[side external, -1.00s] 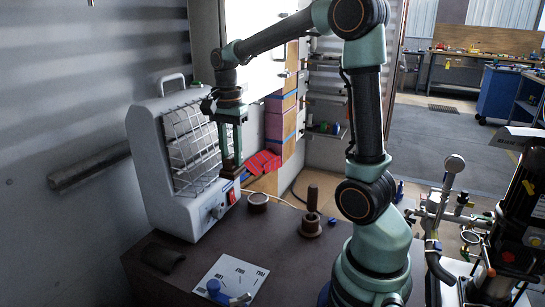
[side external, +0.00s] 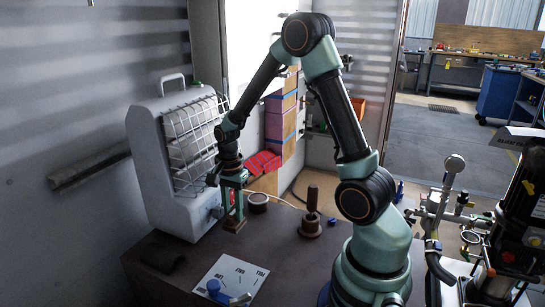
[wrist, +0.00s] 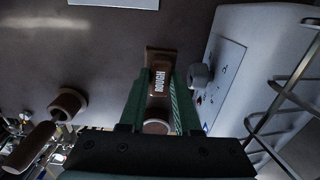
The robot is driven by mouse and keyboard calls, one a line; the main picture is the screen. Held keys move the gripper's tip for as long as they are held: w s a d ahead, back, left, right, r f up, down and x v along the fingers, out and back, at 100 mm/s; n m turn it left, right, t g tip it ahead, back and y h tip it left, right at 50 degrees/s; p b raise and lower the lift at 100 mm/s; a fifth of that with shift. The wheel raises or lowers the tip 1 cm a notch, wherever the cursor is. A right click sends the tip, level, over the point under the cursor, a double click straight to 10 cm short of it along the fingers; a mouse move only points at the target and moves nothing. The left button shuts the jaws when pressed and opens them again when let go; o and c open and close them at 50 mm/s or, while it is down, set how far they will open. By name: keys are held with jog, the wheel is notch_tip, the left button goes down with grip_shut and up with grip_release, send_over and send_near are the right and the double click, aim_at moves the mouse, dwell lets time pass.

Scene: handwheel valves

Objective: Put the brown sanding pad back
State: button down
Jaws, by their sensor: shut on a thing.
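The brown sanding pad is a small block with the word ROUGH on its top, clear in the wrist view (wrist: 160,62). In the side view the pad (side external: 233,225) is low at the tabletop, in front of the grey heater; I cannot tell whether it touches. My gripper (side external: 234,211) points down and is shut on the pad, its green fingers on either side in the wrist view (wrist: 161,92). The pad's far side is hidden.
A brown ring (side external: 258,202) stands just behind, and a brown upright handle on a round base (side external: 311,228) is to the right. The grey heater (side external: 165,150) is close on the left. A printed white card (side external: 240,268) lies in front; a dark block (side external: 162,261) lies left.

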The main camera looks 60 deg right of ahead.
aim_at(233, 212)
jog(key=shift+f, duration=1.65)
jog(key=c, duration=0.9)
grip_release()
jog(key=shift+f, duration=0.1)
